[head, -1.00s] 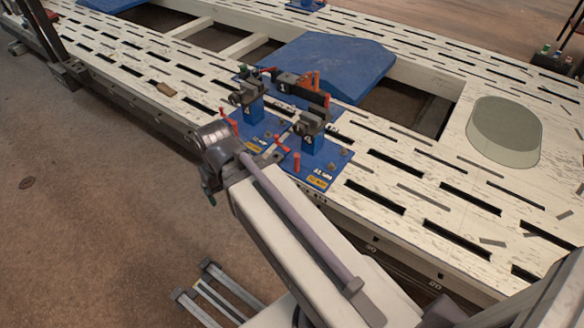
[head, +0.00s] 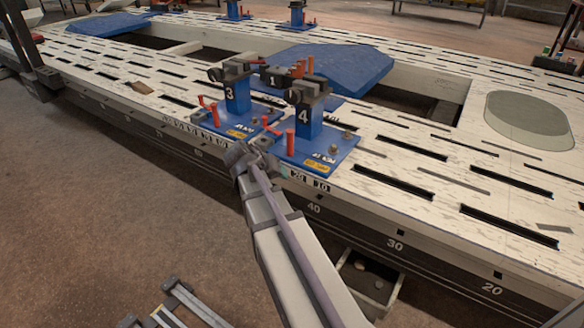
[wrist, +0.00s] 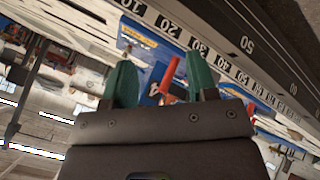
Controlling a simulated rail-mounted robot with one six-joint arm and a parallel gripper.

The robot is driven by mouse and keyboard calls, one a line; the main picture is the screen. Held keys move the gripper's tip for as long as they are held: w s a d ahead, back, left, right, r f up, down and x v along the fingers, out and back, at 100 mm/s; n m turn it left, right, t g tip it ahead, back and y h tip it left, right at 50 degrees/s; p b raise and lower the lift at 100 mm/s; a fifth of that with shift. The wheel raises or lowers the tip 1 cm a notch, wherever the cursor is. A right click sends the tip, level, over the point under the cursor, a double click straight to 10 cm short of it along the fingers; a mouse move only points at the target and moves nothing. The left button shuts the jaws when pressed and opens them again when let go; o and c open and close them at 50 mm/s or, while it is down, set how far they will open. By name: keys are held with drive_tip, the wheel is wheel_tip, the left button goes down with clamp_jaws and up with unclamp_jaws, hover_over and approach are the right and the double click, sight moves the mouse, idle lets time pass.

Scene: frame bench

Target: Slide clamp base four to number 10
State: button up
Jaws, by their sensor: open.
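Clamp base four (head: 309,122) is a blue post with a dark clamp head marked 4. It stands upright on a blue plate (head: 318,157) with red pins and a yellow label. The plate's front edge lies by the 20 and 10 marks (head: 310,181) of the bench-edge scale. My gripper (head: 262,158) is at the bench edge, by the plate's front-left corner. In the wrist view its green fingers (wrist: 161,75) are apart, with a red handle (wrist: 168,75) showing between them. I cannot tell whether they surround it. A blue plate (wrist: 143,42) shows beyond, near 10 and 20.
Clamp base three (head: 232,97) stands close on the left, and the clamp marked 1 (head: 273,77) is behind. A slotted pale bench (head: 420,165) extends right, with clear surface there. A blue sloped block (head: 345,65) lies behind. An open drawer (head: 366,277) sits below the bench.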

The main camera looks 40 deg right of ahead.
drive_tip(key=w+d+f+m+t+h+b, duration=0.1)
drive_tip(key=w+d+f+m+h+b, duration=0.2)
drive_tip(key=w+d+f+h+b, duration=0.45)
drive_tip(key=m+t+b, duration=0.2)
drive_tip(key=m+t, duration=0.1)
drive_tip(key=t, duration=0.3)
approach(292, 131)
drive_tip(key=w+f, duration=0.1)
drive_tip(key=shift+h, duration=0.35)
drive_tip(key=x, duration=1.1)
drive_tip(key=shift+d+f, duration=0.1)
drive_tip(key=shift+f, duration=0.15)
drive_tip(key=shift+c, duration=0.2)
clamp_jaws()
